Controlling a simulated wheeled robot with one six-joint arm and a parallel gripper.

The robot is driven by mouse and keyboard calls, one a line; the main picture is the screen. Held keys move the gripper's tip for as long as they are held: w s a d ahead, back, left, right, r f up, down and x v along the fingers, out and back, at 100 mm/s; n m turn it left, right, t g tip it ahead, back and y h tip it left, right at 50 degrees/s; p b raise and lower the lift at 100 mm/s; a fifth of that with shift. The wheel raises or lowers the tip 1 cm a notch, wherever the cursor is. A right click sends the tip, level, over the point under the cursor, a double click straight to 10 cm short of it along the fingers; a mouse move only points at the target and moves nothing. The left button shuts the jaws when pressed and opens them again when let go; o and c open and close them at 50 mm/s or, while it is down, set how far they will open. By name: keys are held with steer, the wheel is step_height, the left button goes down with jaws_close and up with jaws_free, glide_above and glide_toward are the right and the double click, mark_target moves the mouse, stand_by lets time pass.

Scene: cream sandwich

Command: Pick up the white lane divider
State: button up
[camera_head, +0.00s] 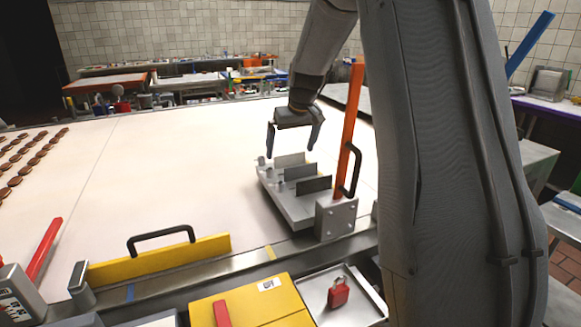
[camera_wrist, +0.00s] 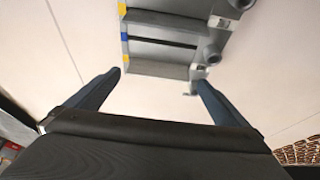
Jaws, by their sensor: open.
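No clearly white lane divider can be made out. A grey rack (camera_head: 294,206) stands on the pale table near its right front corner, with several upright plates. The back plate (camera_head: 290,160) is the lightest grey; the front plate (camera_head: 314,184) is darker. My gripper (camera_head: 291,150) is open and empty, pointing down above the rack's back end, its fingers apart to either side. In the wrist view my fingertips (camera_wrist: 158,78) are spread at the near edge of the rack (camera_wrist: 160,52), which has yellow and blue marks on its left side. Contact cannot be told.
An orange bar (camera_head: 349,125) with a black handle stands upright right of the rack. A yellow bar (camera_head: 160,259) with a black handle lies along the front edge. Brown cream sandwiches (camera_head: 28,162) stand in rows at left. The table's middle is clear.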

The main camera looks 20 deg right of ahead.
steer(key=shift+p+x, duration=0.55)
steer(key=shift+x, duration=1.4)
steer(key=shift+w+d, duration=0.1)
steer(key=shift+d, duration=0.1)
steer(key=c, duration=0.9)
steer(key=shift+c, duration=0.2)
steer(key=shift+r, duration=0.2)
